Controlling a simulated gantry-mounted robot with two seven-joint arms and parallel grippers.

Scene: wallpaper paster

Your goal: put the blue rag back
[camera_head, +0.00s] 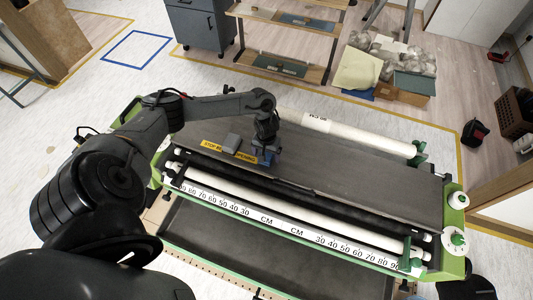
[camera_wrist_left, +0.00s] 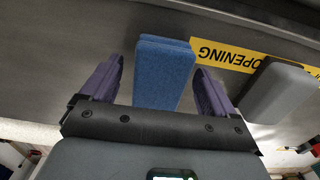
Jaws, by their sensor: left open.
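The blue rag (camera_wrist_left: 162,72) is a thick blue block on the dark top of the pasting machine (camera_head: 360,175). In the left wrist view it sits between the two purple fingers of my left gripper (camera_wrist_left: 158,90), with a gap on each side. In the head view my left gripper (camera_head: 266,155) is low over the machine top, and a small part of the blue rag (camera_head: 268,158) shows beside it. The left gripper is open. My right gripper is not in view.
A grey block (camera_head: 231,142) lies on the machine top left of the gripper; the wrist view also shows it (camera_wrist_left: 277,92). A yellow warning strip (camera_wrist_left: 222,55) lies near the rag. A white roller (camera_head: 345,130) runs along the back, and a ruler bar (camera_head: 285,228) along the front.

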